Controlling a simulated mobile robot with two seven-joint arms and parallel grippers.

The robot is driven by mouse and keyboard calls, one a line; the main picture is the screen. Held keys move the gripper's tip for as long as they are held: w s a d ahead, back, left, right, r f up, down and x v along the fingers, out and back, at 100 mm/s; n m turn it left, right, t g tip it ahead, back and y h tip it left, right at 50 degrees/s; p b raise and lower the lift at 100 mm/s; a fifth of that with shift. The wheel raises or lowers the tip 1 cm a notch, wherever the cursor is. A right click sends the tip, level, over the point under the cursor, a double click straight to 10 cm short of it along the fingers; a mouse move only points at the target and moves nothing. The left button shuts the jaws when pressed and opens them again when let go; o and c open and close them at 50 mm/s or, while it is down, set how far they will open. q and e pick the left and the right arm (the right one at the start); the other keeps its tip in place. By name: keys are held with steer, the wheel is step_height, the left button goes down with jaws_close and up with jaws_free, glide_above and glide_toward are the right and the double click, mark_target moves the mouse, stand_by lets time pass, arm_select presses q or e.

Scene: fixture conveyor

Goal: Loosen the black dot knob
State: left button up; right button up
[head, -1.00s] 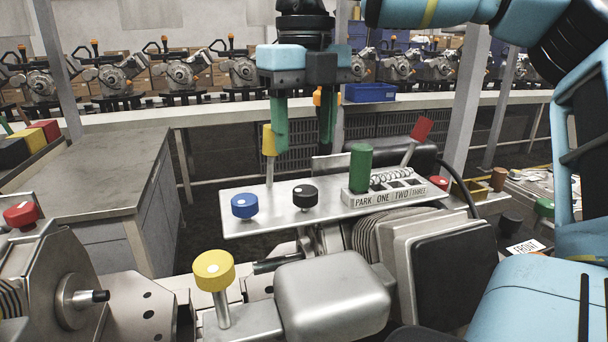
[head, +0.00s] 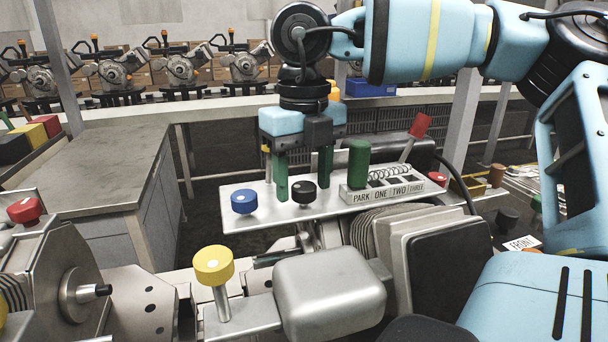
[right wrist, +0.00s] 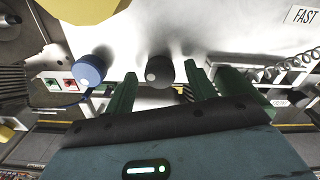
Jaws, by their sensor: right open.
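The black dot knob (head: 304,191) is a round black knob with a pale dot, standing on the light metal plate (head: 262,219). It also shows in the right wrist view (right wrist: 160,70), between and just beyond the fingertips. My right gripper (head: 304,182) points down with its two green fingers apart, one on each side of the knob in the picture. Gaps show between the fingers and the knob, and nothing is held. In the right wrist view the open fingers (right wrist: 159,76) frame the knob. My left gripper is not in view.
A blue knob (head: 243,201) stands close to the left. A green upright handle (head: 358,164) and a slotted block marked PARK, ONE, TWO, THREE (head: 366,196) are to the right. A yellow knob (head: 213,264) stands in front; a red-tipped lever (head: 421,125) is behind right.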

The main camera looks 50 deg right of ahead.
steer(key=c, duration=1)
steer(key=shift+o, duration=0.2)
